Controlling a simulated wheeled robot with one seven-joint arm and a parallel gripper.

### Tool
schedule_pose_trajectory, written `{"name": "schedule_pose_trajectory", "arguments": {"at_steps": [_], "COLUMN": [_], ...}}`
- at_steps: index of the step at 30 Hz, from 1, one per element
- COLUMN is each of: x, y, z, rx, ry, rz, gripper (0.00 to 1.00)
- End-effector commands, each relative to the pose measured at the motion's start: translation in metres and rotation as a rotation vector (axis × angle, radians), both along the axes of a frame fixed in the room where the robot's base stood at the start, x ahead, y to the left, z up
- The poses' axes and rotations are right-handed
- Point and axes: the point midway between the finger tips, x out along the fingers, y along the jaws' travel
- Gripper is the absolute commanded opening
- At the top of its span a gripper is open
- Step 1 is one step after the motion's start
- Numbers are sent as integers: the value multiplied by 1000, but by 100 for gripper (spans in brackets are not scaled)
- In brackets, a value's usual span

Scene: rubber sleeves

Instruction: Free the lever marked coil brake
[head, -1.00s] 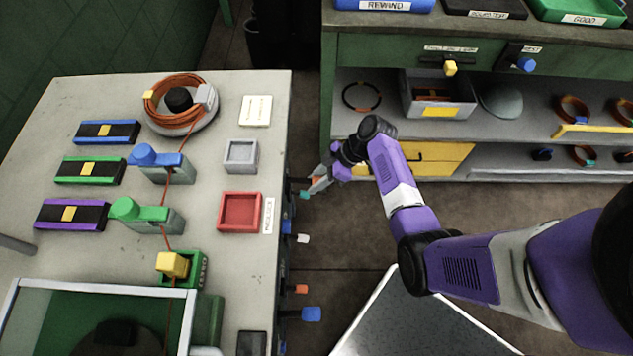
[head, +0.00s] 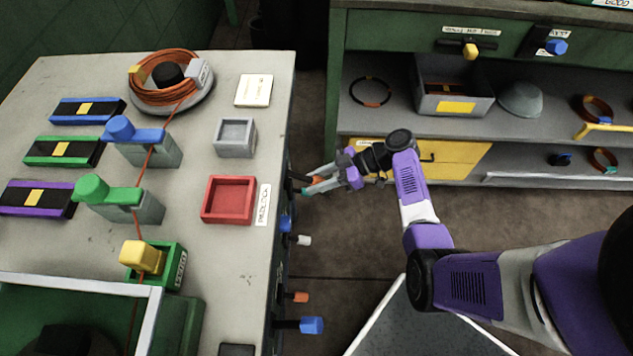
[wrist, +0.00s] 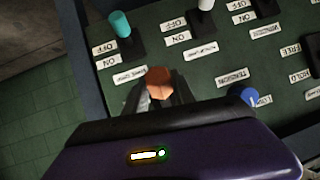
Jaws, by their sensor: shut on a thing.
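My gripper (head: 312,185) is at the right side face of the workbench, where a row of levers sticks out. In the wrist view my gripper (wrist: 160,98) is shut on an orange lever tip (wrist: 160,82). A teal lever (wrist: 120,24), a white lever (wrist: 205,4) and a blue knob (wrist: 242,95) stand around it on the dark green panel (wrist: 215,55). A FREE label (wrist: 291,50) and a HOLD label (wrist: 298,77) show at the panel's right. I cannot read any coil brake marking; the small labels are blurred and upside down.
Lower along the bench side, a white lever (head: 303,240), another orange lever (head: 299,297) and a blue lever (head: 312,325) stick out. The bench top holds a red tray (head: 229,199) and an orange cable coil (head: 165,78). Open floor (head: 350,240) lies between bench and shelf.

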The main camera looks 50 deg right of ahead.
Motion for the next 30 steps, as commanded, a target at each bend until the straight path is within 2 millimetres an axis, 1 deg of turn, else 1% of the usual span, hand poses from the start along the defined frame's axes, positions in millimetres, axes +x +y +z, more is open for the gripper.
{"name": "schedule_pose_trajectory", "arguments": {"at_steps": [8, 9, 11, 12, 23, 26, 30], "x": [1, 1, 1, 1, -1, -6, -20], "y": [1, 1, 1, 1, -1, -8, -23], "z": [-2, -2, -2, -2, 0, 5, 15], "rx": [-1, -1, -2, -2, -1, -1, -3], "ry": [0, 0, -1, -1, -1, 0, -1], "rz": [2, 2, 1, 1, 0, -2, -3], "gripper": [0, 32, 44, 52, 52, 52, 52]}}
